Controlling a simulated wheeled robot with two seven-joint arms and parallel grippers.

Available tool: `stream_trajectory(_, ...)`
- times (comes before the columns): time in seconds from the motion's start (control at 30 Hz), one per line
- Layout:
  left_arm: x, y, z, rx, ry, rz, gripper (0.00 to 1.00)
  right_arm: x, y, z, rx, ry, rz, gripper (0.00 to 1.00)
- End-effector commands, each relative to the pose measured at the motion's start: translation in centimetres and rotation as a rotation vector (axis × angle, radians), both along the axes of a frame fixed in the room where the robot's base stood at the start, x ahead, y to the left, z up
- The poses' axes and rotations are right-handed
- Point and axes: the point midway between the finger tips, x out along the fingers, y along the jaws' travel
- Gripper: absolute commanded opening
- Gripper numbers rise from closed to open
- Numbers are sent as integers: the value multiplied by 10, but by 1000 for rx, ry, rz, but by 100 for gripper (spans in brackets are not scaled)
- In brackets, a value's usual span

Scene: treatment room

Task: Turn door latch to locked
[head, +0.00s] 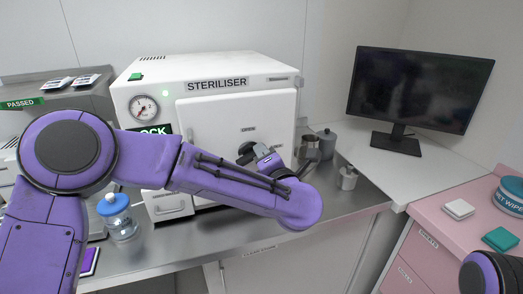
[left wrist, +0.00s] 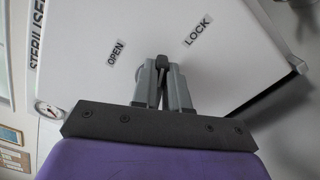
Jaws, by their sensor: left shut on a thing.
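The steriliser (head: 235,110) is a white box on the steel counter, with its door (head: 212,122) shut against the front. The dark door latch (head: 246,149) sits on the door, partly hidden by my left gripper (head: 262,158). In the left wrist view my left gripper (left wrist: 163,88) has its grey fingers closed on the dark latch (left wrist: 163,62). There the OPEN label (left wrist: 115,53) lies left of the latch and the LOCK label (left wrist: 198,32) right of it. The latch's exact angle is hard to tell. My right gripper is out of view.
A pressure gauge (head: 144,108) and green lamp are on the steriliser's left panel. A blue-lidded jar (head: 119,218) stands at front left. Metal containers (head: 327,144) stand to the right of the steriliser. A monitor (head: 420,90) and pink cabinet (head: 440,240) are farther right.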

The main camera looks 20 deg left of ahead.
Motion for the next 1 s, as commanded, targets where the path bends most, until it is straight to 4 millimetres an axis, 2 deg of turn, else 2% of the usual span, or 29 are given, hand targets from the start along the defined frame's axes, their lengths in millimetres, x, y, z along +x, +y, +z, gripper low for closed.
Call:
stream_trajectory(0.5,1,-3,-8,306,206,-2,0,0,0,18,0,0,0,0)
stream_trajectory(1.0,1,-2,-12,381,258,-1,0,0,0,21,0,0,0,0)
